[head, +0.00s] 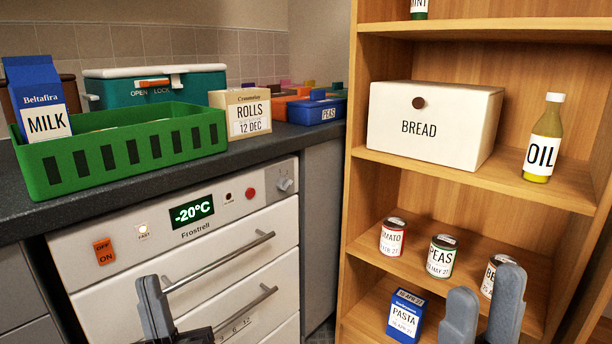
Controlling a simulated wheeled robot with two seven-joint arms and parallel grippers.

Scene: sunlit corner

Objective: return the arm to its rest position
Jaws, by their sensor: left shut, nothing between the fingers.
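My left gripper (154,300) is at the bottom of the head view, in front of the white freezer drawers. Its grey fingers are together with nothing between them. My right gripper (484,300) is at the bottom right, in front of the lower shelves. Its two grey fingers stand apart with a gap, and I see nothing held between them. Most of both arms is out of view.
The Frostrell freezer (225,260) has protruding drawer handles close to my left gripper. The wooden shelf unit (400,178) holds cans, a pasta box (405,316), a bread box (430,128) and oil (543,140). A green crate (125,150) sits on the counter.

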